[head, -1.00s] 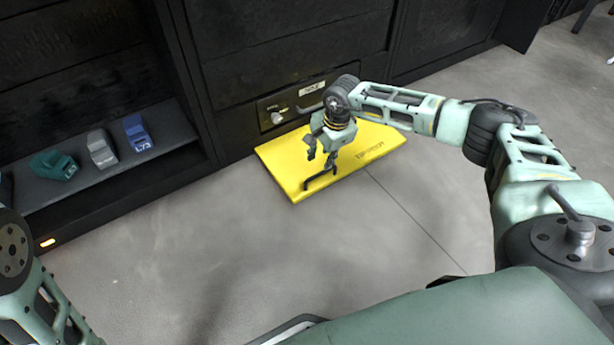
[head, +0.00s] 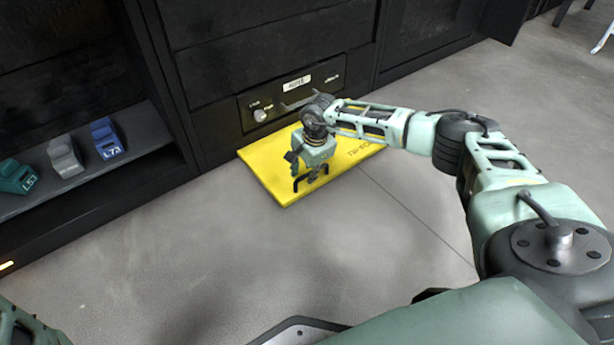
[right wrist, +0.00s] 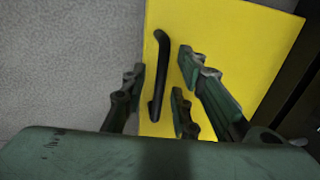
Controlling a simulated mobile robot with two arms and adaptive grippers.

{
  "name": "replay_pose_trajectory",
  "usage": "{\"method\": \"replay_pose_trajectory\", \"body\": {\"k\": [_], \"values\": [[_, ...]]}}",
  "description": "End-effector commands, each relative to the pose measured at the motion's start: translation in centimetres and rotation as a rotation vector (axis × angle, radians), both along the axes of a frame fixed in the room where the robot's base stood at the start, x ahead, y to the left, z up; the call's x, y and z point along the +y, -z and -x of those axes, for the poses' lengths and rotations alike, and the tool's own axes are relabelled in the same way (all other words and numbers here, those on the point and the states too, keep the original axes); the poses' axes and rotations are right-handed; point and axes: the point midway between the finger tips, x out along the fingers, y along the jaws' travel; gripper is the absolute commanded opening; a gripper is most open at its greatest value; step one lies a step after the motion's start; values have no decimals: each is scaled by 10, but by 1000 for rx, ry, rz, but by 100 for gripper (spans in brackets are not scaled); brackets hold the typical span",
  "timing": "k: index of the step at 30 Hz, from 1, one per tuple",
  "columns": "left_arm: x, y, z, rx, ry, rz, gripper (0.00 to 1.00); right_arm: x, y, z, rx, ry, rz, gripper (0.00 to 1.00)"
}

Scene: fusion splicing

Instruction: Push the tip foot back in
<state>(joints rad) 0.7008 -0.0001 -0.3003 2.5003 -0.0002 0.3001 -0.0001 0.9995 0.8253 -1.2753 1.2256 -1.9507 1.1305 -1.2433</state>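The tip foot is a flat yellow plate (head: 262,168) sticking out over the floor from the base of the dark cabinet. A black bar handle (right wrist: 158,75) stands on it near its outer end; it also shows in the head view (head: 312,182). My right gripper (head: 304,168) is low over the plate, pointing down at the handle. In the right wrist view its fingers (right wrist: 160,88) are open, with the handle between them and gaps visible on both sides. My left gripper is out of view.
A cabinet panel with a knob (head: 260,115) and a label (head: 297,83) is behind the plate. A shelf at left holds teal (head: 16,177), grey (head: 65,157) and blue (head: 106,138) blocks. The grey floor (head: 200,260) in front is clear.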

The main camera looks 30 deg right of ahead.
Motion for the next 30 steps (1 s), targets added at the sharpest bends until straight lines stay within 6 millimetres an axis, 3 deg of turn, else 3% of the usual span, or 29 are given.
{"method": "replay_pose_trajectory", "body": {"k": [10,19,30], "values": [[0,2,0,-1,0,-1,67,0,3,-1,-1,0,-1,27],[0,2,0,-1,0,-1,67,0,3,-1,0,0,-1,1],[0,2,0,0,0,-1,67,0,4,0,4,0,-1,0]]}}
